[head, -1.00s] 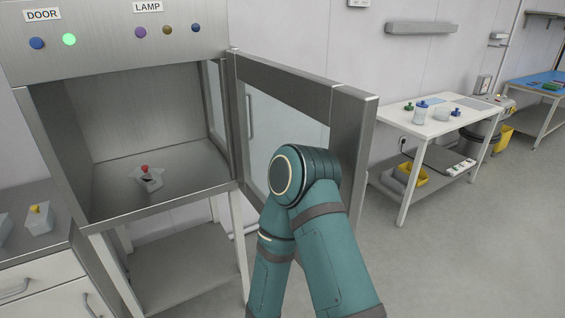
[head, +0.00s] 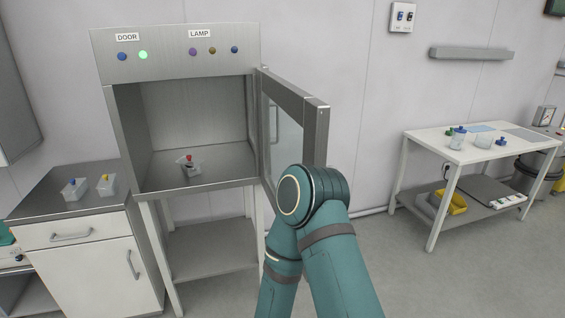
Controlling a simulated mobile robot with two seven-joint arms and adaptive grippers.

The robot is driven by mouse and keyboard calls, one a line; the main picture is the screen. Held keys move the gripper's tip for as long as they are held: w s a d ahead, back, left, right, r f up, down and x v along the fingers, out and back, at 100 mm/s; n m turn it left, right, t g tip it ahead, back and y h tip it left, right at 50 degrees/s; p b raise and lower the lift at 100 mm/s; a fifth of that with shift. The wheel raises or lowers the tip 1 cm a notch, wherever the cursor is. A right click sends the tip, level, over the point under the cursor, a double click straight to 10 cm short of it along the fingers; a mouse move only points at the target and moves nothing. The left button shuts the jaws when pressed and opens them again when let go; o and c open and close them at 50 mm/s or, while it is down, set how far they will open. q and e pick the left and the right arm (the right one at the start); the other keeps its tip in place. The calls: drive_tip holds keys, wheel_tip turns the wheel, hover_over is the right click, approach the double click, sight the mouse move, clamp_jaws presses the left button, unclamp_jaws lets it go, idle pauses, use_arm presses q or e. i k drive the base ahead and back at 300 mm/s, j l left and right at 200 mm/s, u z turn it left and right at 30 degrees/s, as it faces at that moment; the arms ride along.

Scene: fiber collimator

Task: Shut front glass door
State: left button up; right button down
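The front glass door (head: 283,125) of the metal cabinet (head: 175,65) stands open. It is hinged at the cabinet's right side and swung out toward me, with a steel frame around the glass. A handle (head: 277,123) shows through the glass. One of my arms reaches up from the bottom, its teal elbow in front of the door's lower outer part. Whether the arm touches the door I cannot tell. Neither gripper shows; the arm's far part is hidden. A small container with a red knob (head: 189,166) stands inside the open cabinet.
Under the DOOR label a green button (head: 143,55) glows. A counter (head: 38,198) at left holds containers with blue and yellow knobs. A white table (head: 425,143) with small vessels stands at right. Open floor (head: 400,285) lies between the cabinet and table.

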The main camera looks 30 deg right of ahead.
sight(310, 112)
drive_tip(key=l+u, duration=0.1)
drive_tip(key=l, duration=1.25)
drive_tip(key=i+l, duration=0.15)
drive_tip(key=l, duration=0.3)
